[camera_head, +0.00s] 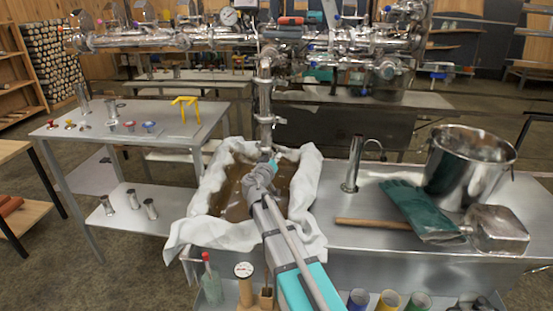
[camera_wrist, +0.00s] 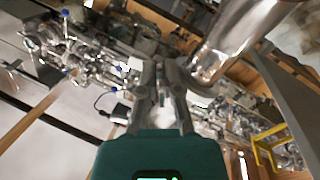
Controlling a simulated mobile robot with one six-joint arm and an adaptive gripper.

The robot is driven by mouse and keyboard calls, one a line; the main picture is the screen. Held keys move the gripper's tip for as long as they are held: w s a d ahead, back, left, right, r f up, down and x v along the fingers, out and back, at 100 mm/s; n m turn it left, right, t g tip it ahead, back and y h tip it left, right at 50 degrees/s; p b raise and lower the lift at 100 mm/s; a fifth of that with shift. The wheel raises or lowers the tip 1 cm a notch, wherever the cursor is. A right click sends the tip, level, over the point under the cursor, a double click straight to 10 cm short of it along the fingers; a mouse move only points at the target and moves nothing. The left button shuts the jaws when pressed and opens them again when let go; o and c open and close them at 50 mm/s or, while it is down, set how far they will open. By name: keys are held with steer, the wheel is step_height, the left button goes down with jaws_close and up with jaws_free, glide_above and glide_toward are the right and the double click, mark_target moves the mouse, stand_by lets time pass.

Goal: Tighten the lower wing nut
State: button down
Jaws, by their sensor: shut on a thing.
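A vertical steel pipe (camera_head: 265,95) with clamp joints comes down from the overhead pipework and ends over the cloth-lined pan. My gripper (camera_head: 270,162) is at the lower end of this pipe, above the pan. In the wrist view my gripper (camera_wrist: 160,72) has its two grey fingers close together around a small thin piece. I take this piece to be the lower wing nut (camera_wrist: 162,99); the fingers hide most of it, and its turn on its thread cannot be seen.
The cloth-lined pan (camera_head: 305,185) of brown liquid lies under my arm. A steel bucket (camera_head: 468,165), green gloves (camera_head: 418,208) and a scoop (camera_head: 497,229) are on the right bench. A yellow stand (camera_head: 184,106) and small valves are on the left table. Overhead pipework (camera_head: 150,40) crosses the back.

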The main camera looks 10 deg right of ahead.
steer(key=shift+w+a+r+m, duration=0.1)
steer(key=shift+w+a+m, duration=0.1)
steer(key=shift+m, duration=0.4)
steer(key=shift+w+a+m, duration=0.1)
steer(key=shift+w+m, duration=0.05)
steer(key=shift+m, duration=0.45)
steer(key=c, duration=1)
jaws_free()
steer(key=shift+s, duration=0.3)
steer(key=v, duration=1.1)
steer(key=shift+s+a, duration=0.25)
steer(key=shift+s, duration=0.05)
